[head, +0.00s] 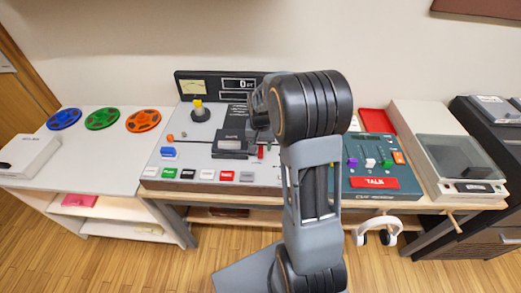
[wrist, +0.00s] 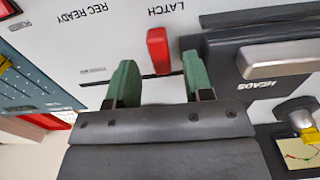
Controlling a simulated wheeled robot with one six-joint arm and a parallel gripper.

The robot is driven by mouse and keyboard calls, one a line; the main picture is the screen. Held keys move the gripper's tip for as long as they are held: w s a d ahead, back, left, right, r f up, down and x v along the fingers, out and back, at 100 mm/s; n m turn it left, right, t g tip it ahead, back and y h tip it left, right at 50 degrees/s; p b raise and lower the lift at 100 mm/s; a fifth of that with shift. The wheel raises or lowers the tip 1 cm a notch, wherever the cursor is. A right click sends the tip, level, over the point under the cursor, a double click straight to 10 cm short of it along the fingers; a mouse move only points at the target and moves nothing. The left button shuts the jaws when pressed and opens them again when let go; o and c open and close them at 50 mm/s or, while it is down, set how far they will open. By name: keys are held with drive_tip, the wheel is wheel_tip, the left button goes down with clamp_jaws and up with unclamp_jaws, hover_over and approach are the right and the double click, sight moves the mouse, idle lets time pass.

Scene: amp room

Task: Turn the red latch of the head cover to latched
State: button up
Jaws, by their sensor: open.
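The red latch (wrist: 158,50) is a small upright red lever on the white deck panel, beside the printed word LATCH. In the head view the red latch (head: 261,152) shows as a small red piece beside my arm. The head cover (wrist: 275,60) is a dark block with a light grey bar, marked HEADS. It also shows in the head view (head: 230,144). My gripper (wrist: 160,80) is open, with its two green fingers either side of the latch's line. The latch stands just beyond the fingertips, with nothing held. My arm hides much of the gripper in the head view.
A row of coloured buttons (head: 206,175) lines the deck's front. A knob with a yellow top (head: 199,112) stands behind. A teal panel (head: 374,165) with sliders is at right. Coloured reels (head: 102,118) lie on the left table. Headphones (head: 377,229) hang below the front edge.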

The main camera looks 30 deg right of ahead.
drive_tip(key=shift+f, duration=1.25)
drive_tip(key=shift+c, duration=0.4)
clamp_jaws()
